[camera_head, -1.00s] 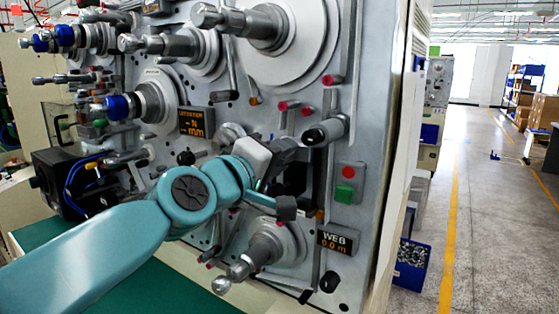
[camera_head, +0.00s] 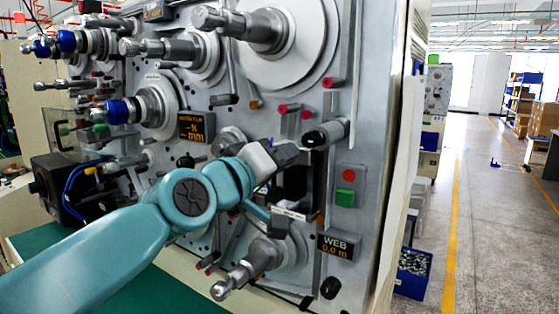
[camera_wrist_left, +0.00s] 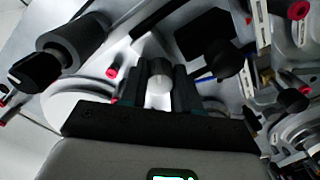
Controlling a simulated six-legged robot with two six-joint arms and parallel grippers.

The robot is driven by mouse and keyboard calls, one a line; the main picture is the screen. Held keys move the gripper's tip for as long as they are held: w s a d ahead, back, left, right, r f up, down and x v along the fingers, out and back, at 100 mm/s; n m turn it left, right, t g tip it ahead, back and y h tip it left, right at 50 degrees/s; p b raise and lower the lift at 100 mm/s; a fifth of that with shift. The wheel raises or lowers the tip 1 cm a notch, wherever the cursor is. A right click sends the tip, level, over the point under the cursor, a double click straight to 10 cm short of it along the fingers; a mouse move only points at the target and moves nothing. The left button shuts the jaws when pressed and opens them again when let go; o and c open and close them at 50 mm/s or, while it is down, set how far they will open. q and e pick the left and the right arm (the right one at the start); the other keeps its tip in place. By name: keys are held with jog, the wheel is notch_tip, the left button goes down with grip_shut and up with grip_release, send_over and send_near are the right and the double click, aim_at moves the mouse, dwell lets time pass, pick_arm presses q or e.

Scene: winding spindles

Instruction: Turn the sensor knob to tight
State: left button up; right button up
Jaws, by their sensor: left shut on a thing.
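My left gripper (camera_head: 287,190) is at the lower right part of the machine panel (camera_head: 365,120), below a dark cylinder (camera_head: 328,133). In the left wrist view its two dark fingers (camera_wrist_left: 160,88) are shut on a pale, round-ended knob (camera_wrist_left: 158,90). In the head view the gripper hides this knob. No tight mark or label is legible, so the knob's setting cannot be read. A black knob with a white line (camera_wrist_left: 35,70) sits on the end of the dark cylinder (camera_wrist_left: 78,38), apart from the fingers. My right gripper is not in view.
A red button (camera_head: 348,175) and a green button (camera_head: 345,198) are just right of the gripper. A WEB display (camera_head: 338,245) is below them. A metal spindle (camera_head: 245,270) sticks out below the gripper. Red-tipped pegs (camera_head: 283,108) are above. Open floor (camera_head: 490,230) lies right.

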pick_arm(q)
jog(key=shift+f, duration=0.1)
jog(key=o, duration=1.1)
jog(key=shift+c, duration=0.2)
jog(key=b+v, duration=0.3)
jog(key=v, duration=1.3)
jog(key=shift+s+a, duration=0.1)
jog(key=shift+s, duration=0.05)
jog(key=shift+s, duration=0.1)
